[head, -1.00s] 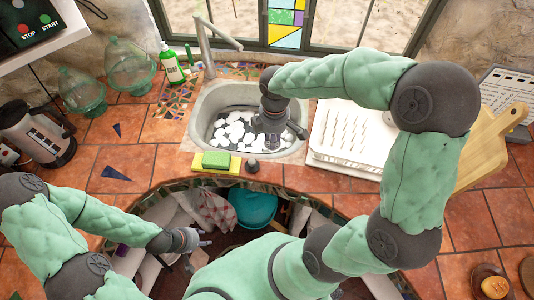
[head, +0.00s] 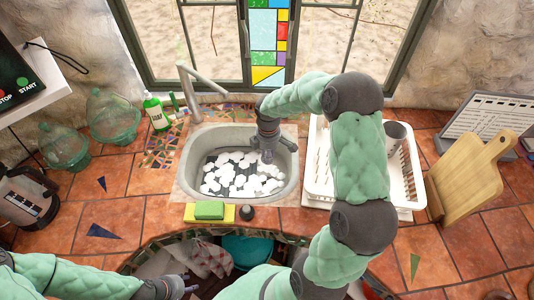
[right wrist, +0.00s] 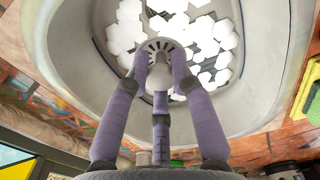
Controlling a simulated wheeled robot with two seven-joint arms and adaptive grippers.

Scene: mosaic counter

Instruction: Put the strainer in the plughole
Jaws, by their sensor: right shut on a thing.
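My right gripper (head: 268,153) is over the right rear part of the grey sink (head: 187,182). In the right wrist view, its fingers (right wrist: 160,75) are shut around the pale knob of the strainer (right wrist: 153,46), a round slotted disc held above the sink floor. The strainer cannot be made out clearly in the head view. I cannot make out the plughole; the sink floor is dark with many white hexagonal patches (head: 240,180). My left gripper (head: 187,284) is low at the bottom edge, in front of the counter, with its fingers apart and empty.
A tap (head: 205,80) rises behind the sink. A green soap bottle (head: 155,112) stands at the back left. A sponge (head: 209,210) lies at the front rim, near a dark knob (head: 247,213). A white dish rack (head: 405,175) with a cup (head: 396,133) stands right of the sink.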

